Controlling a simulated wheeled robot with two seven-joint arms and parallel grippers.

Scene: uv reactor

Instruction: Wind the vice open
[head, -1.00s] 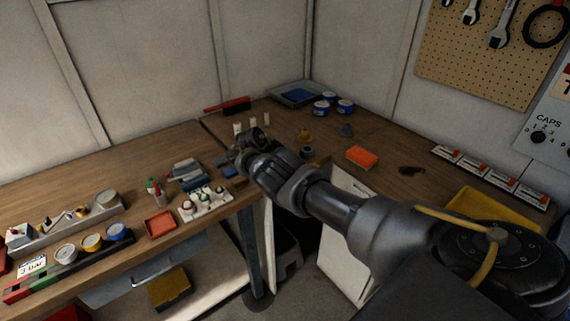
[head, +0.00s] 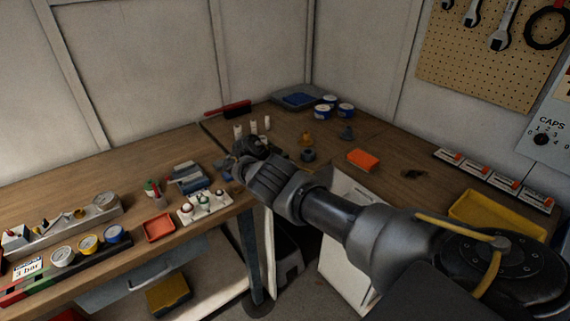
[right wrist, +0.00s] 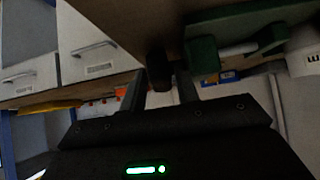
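My right gripper (head: 240,150) reaches in from the right over the table corner in the head view; the wrist hides its fingers there. In the right wrist view its two fingers (right wrist: 161,84) stand apart. A dark rounded knob (right wrist: 158,66) shows between their tips; I cannot tell whether they touch it. Just right of it is a green body (right wrist: 204,54) with a pale bar (right wrist: 240,48), which looks like part of the vice. In the head view I cannot make out the vice clearly. My left gripper is not in view.
The wooden bench (head: 110,160) runs along both walls. An orange tray (head: 159,227), a white rack (head: 203,204) and gauges stand left of my arm. An orange block (head: 363,159) and a yellow tray (head: 495,215) lie to the right. Drawers (right wrist: 95,62) show in the wrist view.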

